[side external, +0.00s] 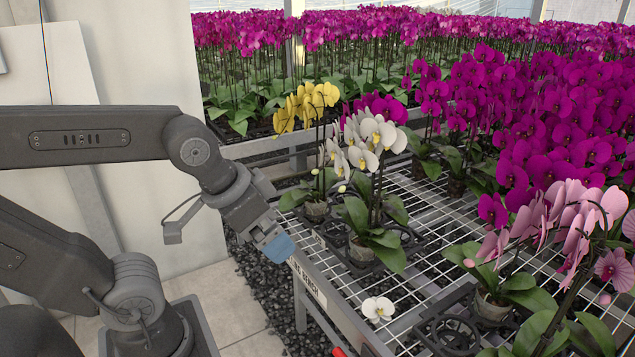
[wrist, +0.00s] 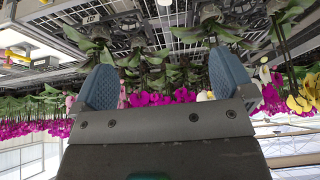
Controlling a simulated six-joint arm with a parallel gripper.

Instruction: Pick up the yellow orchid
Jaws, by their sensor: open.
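The yellow orchid (side external: 306,104) stands upright on the bench in the side view, at its back left corner. Its yellow blooms top tall stems above green leaves, and its pot (side external: 317,209) shows low down. In the wrist view, which is upside down, yellow blooms (wrist: 298,103) show at the right edge. My gripper (side external: 280,247) is near the bench's left edge, lower than the yellow blooms and apart from the plant. In the wrist view its blue fingers (wrist: 166,80) are spread wide with nothing held between them.
A white orchid (side external: 372,138) stands close in front and right of the yellow one, partly overlapping it. A loose white flower (side external: 378,308) lies on the wire bench (side external: 425,190). Pink orchids (side external: 560,215) stand at front right. Magenta orchids (side external: 470,105) crowd behind.

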